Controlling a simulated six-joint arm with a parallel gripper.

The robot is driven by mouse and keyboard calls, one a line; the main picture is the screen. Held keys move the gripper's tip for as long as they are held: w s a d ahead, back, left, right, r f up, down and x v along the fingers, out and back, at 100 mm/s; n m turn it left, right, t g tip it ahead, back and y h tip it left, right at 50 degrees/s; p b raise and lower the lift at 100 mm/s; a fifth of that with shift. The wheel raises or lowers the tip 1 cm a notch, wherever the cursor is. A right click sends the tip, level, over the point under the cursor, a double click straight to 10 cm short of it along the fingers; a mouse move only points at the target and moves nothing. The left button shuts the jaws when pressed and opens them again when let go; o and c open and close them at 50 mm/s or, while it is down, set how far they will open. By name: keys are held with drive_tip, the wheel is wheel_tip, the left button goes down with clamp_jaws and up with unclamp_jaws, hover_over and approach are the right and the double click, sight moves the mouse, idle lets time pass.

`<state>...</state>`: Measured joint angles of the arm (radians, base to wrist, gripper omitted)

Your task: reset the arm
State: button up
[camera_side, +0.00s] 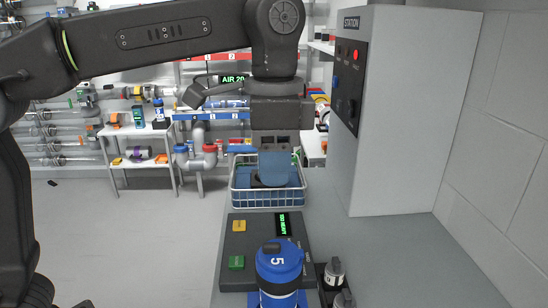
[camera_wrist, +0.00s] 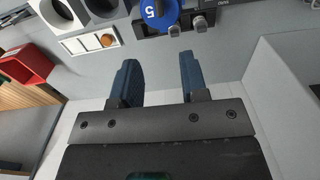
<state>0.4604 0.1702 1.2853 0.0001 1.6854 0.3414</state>
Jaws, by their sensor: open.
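My gripper (camera_side: 276,180) hangs pointing down over the wire basket (camera_side: 240,199) in the side view. In the wrist view, my gripper (camera_wrist: 158,62) has its two blue fingers apart, with nothing between them. A blue-capped cylinder marked 5 (camera_side: 279,262) stands upright at the front of the side view, apart from my gripper. Its blue top (camera_wrist: 158,10) also shows at the upper edge of the wrist view, beyond the fingertips. The lower part of the cylinder is cut off in the side view.
A dark control panel (camera_side: 258,250) with yellow and green buttons and a small green display lies before the basket. A grey STATION cabinet (camera_side: 400,120) with a lit red light stands right. Small fittings (camera_side: 334,272) stand beside the cylinder. The grey counter at front right is clear.

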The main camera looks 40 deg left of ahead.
drive_tip(key=shift+r, duration=0.1)
drive_tip(key=s+a+f+n+t, duration=0.2)
drive_tip(key=s+a+f+n, duration=0.2)
drive_tip(key=s+a+f, duration=0.2)
drive_tip(key=s+a+f+n+t, duration=0.3)
drive_tip(key=s+a+f+n, duration=0.2)
drive_tip(key=a, duration=0.6)
wheel_tip(320, 180, down, 2)
drive_tip(key=shift+s+f+t, duration=0.15)
drive_tip(key=shift+s+t, duration=0.15)
drive_tip(key=shift+s, duration=0.75)
drive_tip(key=shift+c, duration=0.4)
